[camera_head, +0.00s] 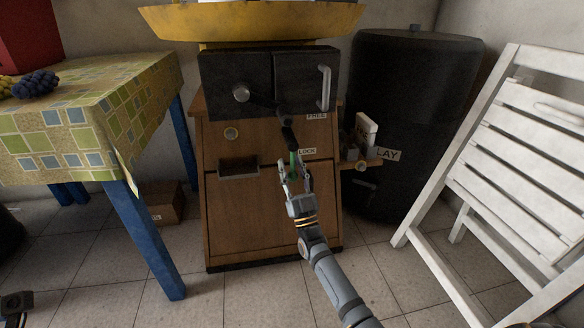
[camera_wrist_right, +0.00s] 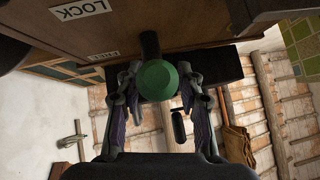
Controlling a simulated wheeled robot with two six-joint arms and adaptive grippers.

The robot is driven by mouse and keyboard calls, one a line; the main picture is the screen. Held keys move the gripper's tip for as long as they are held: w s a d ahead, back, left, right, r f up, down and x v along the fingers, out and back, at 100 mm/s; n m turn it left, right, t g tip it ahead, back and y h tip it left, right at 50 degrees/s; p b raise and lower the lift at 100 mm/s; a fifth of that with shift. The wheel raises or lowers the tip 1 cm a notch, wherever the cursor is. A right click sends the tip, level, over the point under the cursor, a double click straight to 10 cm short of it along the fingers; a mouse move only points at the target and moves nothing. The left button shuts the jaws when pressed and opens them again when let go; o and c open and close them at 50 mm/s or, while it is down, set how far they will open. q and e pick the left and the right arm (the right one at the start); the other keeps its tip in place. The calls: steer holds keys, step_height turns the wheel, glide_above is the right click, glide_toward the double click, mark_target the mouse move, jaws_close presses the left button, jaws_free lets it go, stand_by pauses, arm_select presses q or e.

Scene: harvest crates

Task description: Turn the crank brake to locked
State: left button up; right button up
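The brake's black lever (camera_head: 288,137) hangs from the dark mechanism on the wooden cabinet's front and ends in a green handle (camera_head: 293,161). The LOCK label (camera_head: 307,151) is beside its lower part; the FREE label (camera_head: 317,116) is higher up. In the right wrist view, the handle's round green end (camera_wrist_right: 158,80) faces the camera. My right gripper (camera_head: 295,172) is open around the handle, one finger on each side. It also shows in the wrist view (camera_wrist_right: 160,88), where contact with the fingers is not clear.
The cabinet (camera_head: 225,215) has a yellow pan (camera_head: 250,22) above it. A small shelf (camera_head: 366,160) juts out at its right. A table with a tiled cloth (camera_head: 90,120) stands left; a black barrel (camera_head: 415,100) and white chair (camera_head: 520,150) stand right.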

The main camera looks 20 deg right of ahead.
steer(key=shift+s+r, duration=0.1)
steer(key=v, duration=1.2)
